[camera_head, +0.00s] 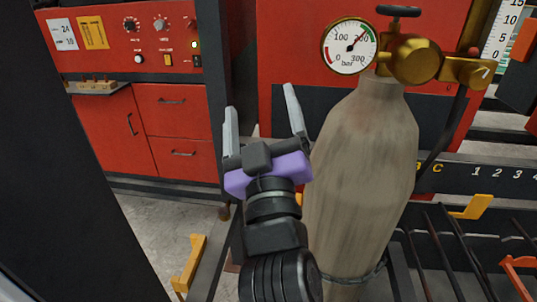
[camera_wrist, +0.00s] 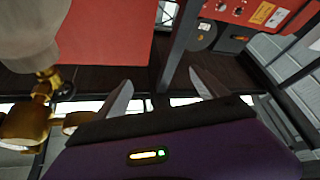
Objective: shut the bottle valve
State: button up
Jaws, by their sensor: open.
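The beige gas bottle (camera_head: 362,170) stands upright right of the middle in the head view; its shoulder also shows at the upper left of the wrist view (camera_wrist: 35,35). On top sits the brass bottle valve (camera_head: 412,60) with a black handwheel (camera_head: 398,11) above it and a round pressure gauge (camera_head: 349,47) at its left. In the wrist view the brass valve (camera_wrist: 25,122) is at the left edge, with a small dark knob (camera_wrist: 65,92) beside it. My gripper (camera_head: 259,100) is open and empty, left of the bottle, lower than the handwheel and apart from it.
A red control cabinet (camera_head: 150,110) with drawers stands at the left back. A red panel (camera_head: 290,45) is behind the bottle. A chain (camera_head: 355,279) crosses the bottle low down. Dark bars (camera_head: 450,255) and yellow brackets (camera_head: 477,207) lie at right. A dark post borders the far left.

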jog(key=s+d+f+n+y, duration=0.1)
jog(key=s+f+y, duration=0.1)
jog(key=f, duration=0.4)
jog(key=shift+s+f+g, duration=0.2)
jog(key=shift+s+g, duration=0.1)
jog(key=shift+s, duration=0.2)
